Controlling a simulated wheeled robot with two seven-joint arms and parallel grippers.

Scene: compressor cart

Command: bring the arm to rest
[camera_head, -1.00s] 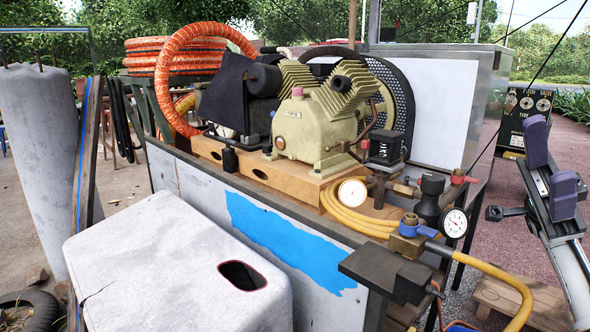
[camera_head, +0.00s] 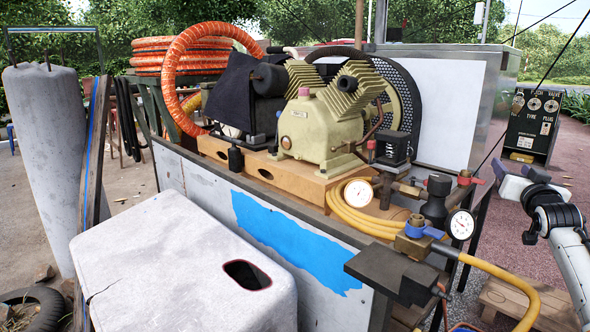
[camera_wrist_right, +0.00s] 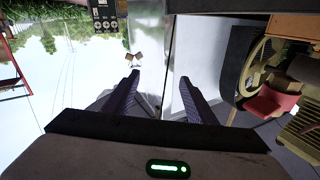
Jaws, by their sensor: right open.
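My right gripper (camera_head: 516,182) is at the right edge of the head view, raised beside the cart and apart from it. Its arm comes up from the lower right. In the right wrist view its two dark fingers (camera_wrist_right: 160,82) stand apart with nothing between them, so it is open and empty. The compressor (camera_head: 322,128), cream with a black flywheel guard, sits on a wooden base on the cart (camera_head: 175,172). Part of its wheel (camera_wrist_right: 262,75) shows at the right of the wrist view. My left gripper is not in view.
Two gauges (camera_head: 461,224), valves and a yellow hose (camera_head: 500,271) crowd the cart's near right end. A black panel (camera_head: 530,125) stands behind my right gripper. A wooden stool (camera_head: 522,300) is below. A grey box (camera_head: 185,255) stands front left. Paving at right looks mostly open.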

